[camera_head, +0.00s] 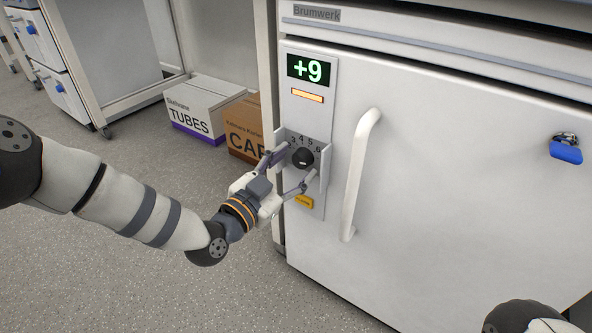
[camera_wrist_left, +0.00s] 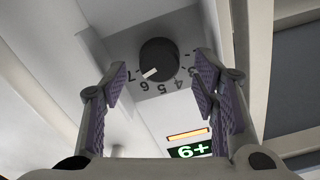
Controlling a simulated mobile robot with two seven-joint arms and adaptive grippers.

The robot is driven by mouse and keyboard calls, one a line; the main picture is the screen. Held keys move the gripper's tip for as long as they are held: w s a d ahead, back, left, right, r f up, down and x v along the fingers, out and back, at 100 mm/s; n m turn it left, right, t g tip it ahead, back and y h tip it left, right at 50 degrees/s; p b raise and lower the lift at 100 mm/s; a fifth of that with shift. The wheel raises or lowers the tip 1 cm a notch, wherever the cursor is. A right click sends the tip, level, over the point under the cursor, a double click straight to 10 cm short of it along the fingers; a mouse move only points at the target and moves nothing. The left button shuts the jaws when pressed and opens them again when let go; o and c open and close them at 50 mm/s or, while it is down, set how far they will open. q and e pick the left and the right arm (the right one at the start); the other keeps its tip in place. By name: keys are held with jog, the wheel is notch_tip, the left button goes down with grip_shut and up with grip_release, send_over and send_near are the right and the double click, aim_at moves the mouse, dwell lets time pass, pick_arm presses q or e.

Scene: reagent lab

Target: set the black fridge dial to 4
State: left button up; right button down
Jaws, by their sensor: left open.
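The black fridge dial (camera_head: 302,158) is on the panel of the white fridge (camera_head: 450,180), below a green +9 display (camera_head: 311,70). In the left wrist view the dial (camera_wrist_left: 158,58) appears upside down, its white mark pointing to the lower left, near 6 and 7. My left gripper (camera_head: 297,166) is open in front of the dial, its fingers spread to either side. In the left wrist view the fingertips (camera_wrist_left: 160,78) stand apart with a gap between them, and no contact with the dial can be made out. My right gripper is out of view.
A white vertical door handle (camera_head: 361,175) is just right of the dial. A yellow label (camera_head: 304,201) is below it. Boxes marked TUBES (camera_head: 195,108) and CAPS (camera_head: 242,125) stand on the floor to the left. A blue lock (camera_head: 566,149) hangs on the door.

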pick_arm(q)
jog(key=shift+w+d, duration=0.35)
jog(key=shift+w, duration=0.2)
jog(key=c, duration=1.2)
jog(key=shift+o, duration=0.2)
jog(key=n, duration=0.3)
jog(key=shift+a+n, duration=0.1)
jog(key=shift+n, duration=0.3)
jog(key=n, duration=0.4)
jog(key=shift+f+n, duration=0.1)
jog(key=shift+n, duration=0.2)
jog(key=n, duration=0.4)
jog(key=shift+a+f+n+b, duration=0.1)
jog(key=shift+n+b, duration=0.2)
jog(key=n+b, duration=0.1)
jog(key=n, duration=0.3)
jog(key=shift+n, duration=0.3)
